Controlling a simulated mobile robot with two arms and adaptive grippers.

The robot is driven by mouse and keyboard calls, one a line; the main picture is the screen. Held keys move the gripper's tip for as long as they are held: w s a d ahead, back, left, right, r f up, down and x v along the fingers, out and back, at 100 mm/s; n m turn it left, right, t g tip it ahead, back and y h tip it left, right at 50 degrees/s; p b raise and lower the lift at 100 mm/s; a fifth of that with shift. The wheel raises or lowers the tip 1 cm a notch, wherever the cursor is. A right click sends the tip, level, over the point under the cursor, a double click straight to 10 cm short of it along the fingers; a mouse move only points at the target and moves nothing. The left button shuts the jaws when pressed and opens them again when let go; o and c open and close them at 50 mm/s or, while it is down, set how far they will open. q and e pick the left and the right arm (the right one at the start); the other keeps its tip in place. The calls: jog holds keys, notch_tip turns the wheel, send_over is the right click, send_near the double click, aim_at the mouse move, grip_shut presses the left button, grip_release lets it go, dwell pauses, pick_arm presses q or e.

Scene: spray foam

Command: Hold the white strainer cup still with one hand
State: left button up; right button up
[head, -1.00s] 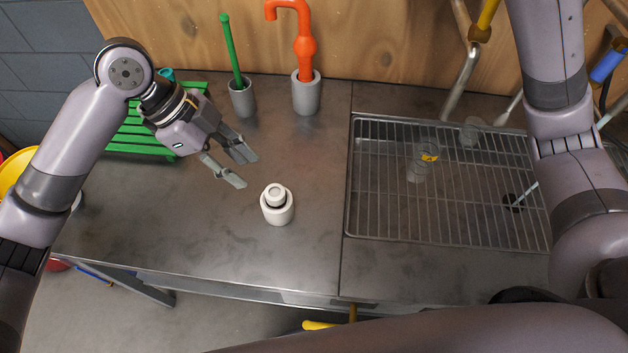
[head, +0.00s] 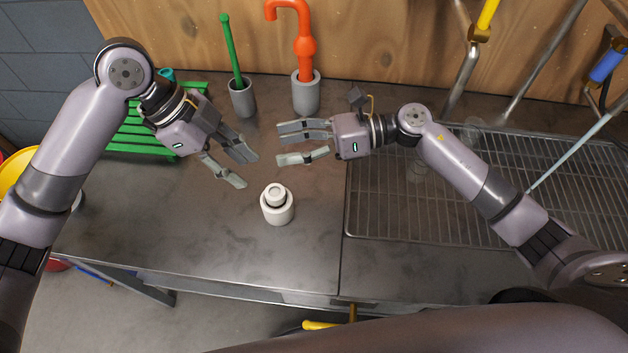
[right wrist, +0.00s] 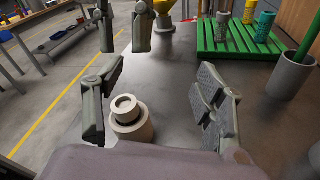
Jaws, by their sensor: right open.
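The white strainer cup (head: 277,215) stands upright on the metal table, with a smaller white round piece (head: 275,193) in its top and a dark ring between them. It also shows in the right wrist view (right wrist: 133,136). My left gripper (head: 249,172) is open and empty, up and left of the cup. My right gripper (head: 280,146) is open and empty, above the cup in the head view, pointing left. In the right wrist view the cup shows low, near the right gripper's left finger; I cannot tell whether they touch.
An orange hooked item (head: 305,55) and a green stick (head: 231,45) stand in grey holders at the back. A green slatted rack (head: 135,135) is at the back left. A wire grid (head: 390,215) covers the right side. The table's front middle is clear.

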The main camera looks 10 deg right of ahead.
aim_at(265, 218)
jog(key=s+d+f+n+g+h, duration=0.1)
jog(key=f+n, duration=0.1)
jog(key=s+d+f+n+g+h, duration=0.1)
jog(key=f+n, duration=0.1)
jog(key=f, duration=0.1)
jog(key=s+d+f+n+g, duration=0.1)
jog(key=s+f+n, duration=0.1)
jog(key=shift+s+d+f+h, duration=0.1)
jog(key=shift+f+h, duration=0.05)
jog(key=shift+h, duration=0.25)
jog(key=shift+s+f, duration=0.15)
jog(key=x, duration=1.2)
jog(key=shift+s+d, duration=0.1)
jog(key=shift+s, duration=0.1)
jog(key=shift+c, duration=0.3)
jog(key=c, duration=1.1)
jog(key=shift+c, duration=0.6)
